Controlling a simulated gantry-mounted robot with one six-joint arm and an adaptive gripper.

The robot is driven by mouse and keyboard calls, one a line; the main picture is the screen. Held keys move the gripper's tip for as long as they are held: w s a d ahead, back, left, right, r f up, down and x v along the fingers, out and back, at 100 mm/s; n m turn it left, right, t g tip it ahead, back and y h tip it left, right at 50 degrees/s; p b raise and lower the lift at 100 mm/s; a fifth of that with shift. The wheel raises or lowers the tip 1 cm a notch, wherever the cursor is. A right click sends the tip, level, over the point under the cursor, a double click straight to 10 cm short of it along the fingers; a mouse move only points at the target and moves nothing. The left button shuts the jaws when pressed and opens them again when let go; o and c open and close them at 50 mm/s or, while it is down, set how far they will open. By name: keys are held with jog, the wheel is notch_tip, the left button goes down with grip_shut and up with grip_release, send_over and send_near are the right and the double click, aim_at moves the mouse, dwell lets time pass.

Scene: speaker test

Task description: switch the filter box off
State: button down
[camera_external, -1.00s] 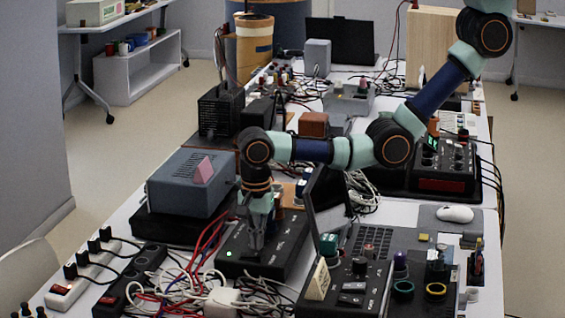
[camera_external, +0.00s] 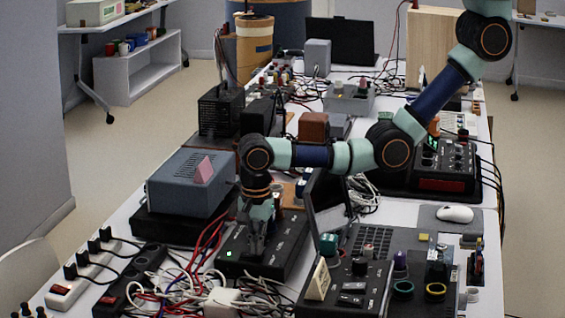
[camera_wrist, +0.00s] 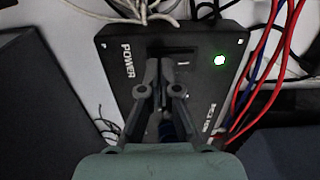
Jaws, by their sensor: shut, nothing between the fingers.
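A flat black box (camera_external: 285,245) lies on the table under my gripper; I take it as the filter box, though its name cannot be read. In the wrist view the black box (camera_wrist: 205,88) has the word POWER at the left and a lit green light (camera_wrist: 219,60) at the right. A dark switch (camera_wrist: 178,50) lies between them, with a white line mark beside it. My gripper (camera_wrist: 158,64) is shut and empty, its tips over or at the near edge of the switch. Contact cannot be told. In the external view my gripper (camera_external: 255,250) points down onto the box.
Red, blue and white cables (camera_external: 205,255) lie along the box's left and front. A grey-blue unit (camera_external: 188,183) stands to its left. A black panel with knobs (camera_external: 345,290) lies at the front right.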

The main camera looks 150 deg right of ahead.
jog(key=shift+f, duration=0.35)
jog(key=shift+r, duration=0.1)
notch_tip(320, 180, up, 7)
jog(key=p, duration=0.7)
dwell(0.5)
